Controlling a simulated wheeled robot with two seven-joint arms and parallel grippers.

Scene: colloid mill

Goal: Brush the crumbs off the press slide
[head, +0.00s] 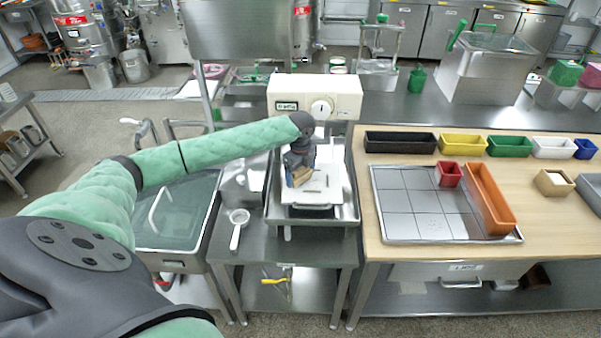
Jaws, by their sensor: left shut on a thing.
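The press slide (331,200) is a pale flat plate in a steel tray, below a cream machine (343,88) with a round dial. My left gripper (299,174) is over the left part of the slide, fingers pointing down. It is shut on a small wooden brush (301,178), low at the slide's surface; I cannot tell whether the bristles touch it. A few tiny dark crumbs (312,191) seem to show on the slide beside the brush; they are too small to tell clearly. The gripper and forearm hide the slide's upper left. My right gripper is not in view.
A white-handled strainer (238,222) lies on the steel table left of the tray. A glass-covered sink (175,212) is further left. On the wooden table at right are a steel tray (400,239), a red bin (449,174), an orange bin (490,198) and several others.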

